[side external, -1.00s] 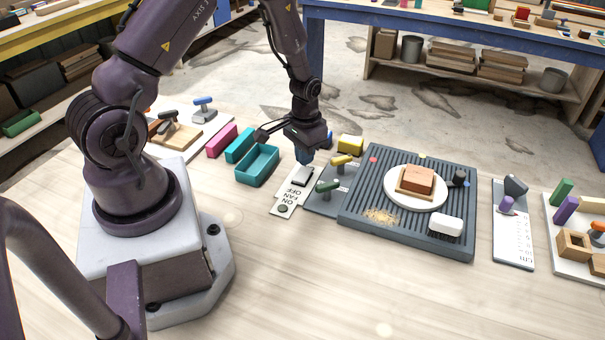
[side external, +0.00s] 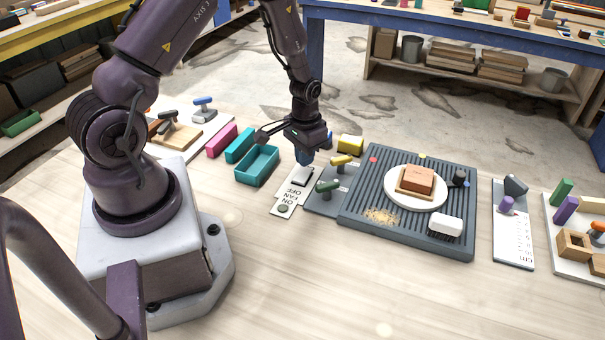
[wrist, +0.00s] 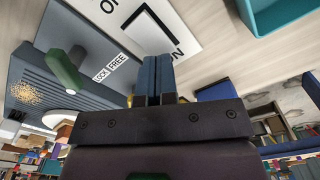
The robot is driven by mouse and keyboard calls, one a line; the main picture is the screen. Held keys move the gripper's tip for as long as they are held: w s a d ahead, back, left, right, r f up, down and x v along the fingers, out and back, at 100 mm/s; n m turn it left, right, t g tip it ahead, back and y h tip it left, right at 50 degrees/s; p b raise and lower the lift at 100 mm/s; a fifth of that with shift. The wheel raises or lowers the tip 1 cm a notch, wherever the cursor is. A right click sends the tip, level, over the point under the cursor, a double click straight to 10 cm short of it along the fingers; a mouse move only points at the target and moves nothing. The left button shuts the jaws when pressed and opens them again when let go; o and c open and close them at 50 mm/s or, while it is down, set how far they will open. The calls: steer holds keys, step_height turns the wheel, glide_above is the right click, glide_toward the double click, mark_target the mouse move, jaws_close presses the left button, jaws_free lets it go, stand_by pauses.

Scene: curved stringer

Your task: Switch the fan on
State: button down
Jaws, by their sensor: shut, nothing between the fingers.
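The white fan switch plate (side external: 284,199), lettered ON, FAN and OFF, lies on the table left of the grey slatted board. A pale rocker (side external: 301,176) sits at its far end, and a dark round spot (side external: 283,208) is at its near end. My gripper (side external: 304,160) is shut and empty, pointing down with its blue fingertips right at the far end of the rocker; I cannot tell if they touch. In the wrist view the shut blue fingers (wrist: 156,62) overlap the plate (wrist: 192,32) beside the ON lettering and partly hide the rocker.
A teal tray (side external: 257,167) stands close left of the plate. A grey panel with green (side external: 327,187) and yellow (side external: 341,161) handles is close right. The slatted board (side external: 360,221) carries a plate with a block. The table in front is clear.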

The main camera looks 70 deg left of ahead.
steer(key=shift+f, duration=1.1)
stand_by(0.3)
steer(key=shift+r, duration=3.5)
steer(key=s+d+r+g, duration=0.1)
steer(key=s, duration=0.2)
step_height(320, 180, up, 14)
steer(key=t, duration=0.1)
glide_above(296, 178)
steer(key=s+d, duration=0.4)
steer(key=d, duration=0.2)
steer(key=s+d+r+m+t, duration=0.1)
steer(key=s+d+r+t, duration=0.1)
steer(key=r, duration=0.4)
steer(key=s+d+r+m+t, duration=0.2)
steer(key=s+d+r+t, duration=0.1)
steer(key=s+d+r, duration=0.1)
steer(key=shift+s+d+r+t, duration=0.35)
steer(key=shift+d+r, duration=0.4)
steer(key=shift+r, duration=0.15)
